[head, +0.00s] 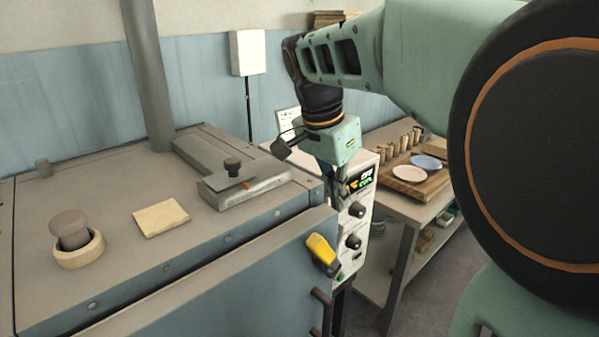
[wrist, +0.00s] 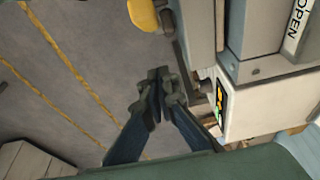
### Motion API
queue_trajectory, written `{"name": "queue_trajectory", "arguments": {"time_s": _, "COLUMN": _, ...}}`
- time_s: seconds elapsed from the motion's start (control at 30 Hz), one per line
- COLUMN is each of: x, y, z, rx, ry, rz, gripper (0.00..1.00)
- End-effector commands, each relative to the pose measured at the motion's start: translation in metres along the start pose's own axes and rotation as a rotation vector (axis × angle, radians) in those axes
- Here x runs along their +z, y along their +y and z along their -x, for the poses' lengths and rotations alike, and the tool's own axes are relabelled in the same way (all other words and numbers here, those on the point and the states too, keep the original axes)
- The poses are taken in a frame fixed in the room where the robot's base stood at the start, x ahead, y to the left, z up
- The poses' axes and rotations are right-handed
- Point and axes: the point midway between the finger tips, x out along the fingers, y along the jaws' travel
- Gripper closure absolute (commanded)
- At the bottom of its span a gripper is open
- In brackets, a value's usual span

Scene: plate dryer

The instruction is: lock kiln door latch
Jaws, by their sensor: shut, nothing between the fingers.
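The kiln (head: 120,250) fills the left of the head view, its top grey and its front blue-grey. The latch has a yellow handle (head: 321,252) at the front right corner of the kiln, tilted from upper left to lower right. The handle also shows at the top edge of the wrist view (wrist: 142,14), partly cut off. My gripper (wrist: 158,84) is shut and empty, its fingertips together. In the head view my gripper (head: 342,200) hangs in front of the control box, above and right of the handle, apart from it.
The control box (head: 355,225) with a lit display and knobs stands close beside the kiln. An OPEN label (wrist: 298,25) shows in the wrist view. A side table (head: 400,215) with plates and cups is at right. The floor (wrist: 75,85) is clear with yellow lines.

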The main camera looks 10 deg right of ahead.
Motion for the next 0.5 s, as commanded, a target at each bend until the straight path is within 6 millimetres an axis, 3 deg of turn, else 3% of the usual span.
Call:
{"name": "queue_trajectory", "arguments": {"time_s": 0.23, "x": 0.001, "y": 0.001, "z": -0.054, "rx": 0.005, "ry": -0.002, "rz": 0.000, "gripper": 1.00}}
{"name": "queue_trajectory", "arguments": {"time_s": 0.5, "x": 0.034, "y": 0.000, "z": -0.058, "rx": -0.001, "ry": 0.001, "rz": 0.001, "gripper": 1.00}}
